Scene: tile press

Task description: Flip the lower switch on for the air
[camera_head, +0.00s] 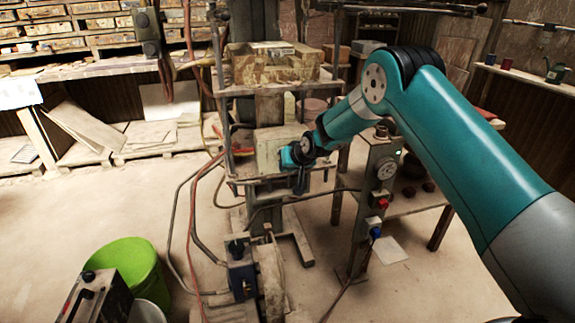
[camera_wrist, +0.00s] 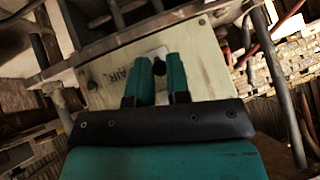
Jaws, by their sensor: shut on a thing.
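A pale panel (camera_wrist: 108,72) with dark lettering that seems to read "AIR" fills the middle of the wrist view, tilted. A small black switch (camera_wrist: 159,67) sits on a light mount on this panel. My gripper (camera_wrist: 158,72) has its two teal fingers on either side of the switch and is shut on it. In the head view my gripper (camera_head: 289,157) is against the front of the pale box (camera_head: 268,142) on the press frame. The switch is hidden there, and whether it is on or off cannot be told.
A post with a gauge (camera_head: 386,169) and a red button (camera_head: 382,203) stands right of the press. Hoses and a blue-grey unit (camera_head: 241,270) are below. A green bucket (camera_head: 128,265) stands at lower left. Rods and bars run close around the panel.

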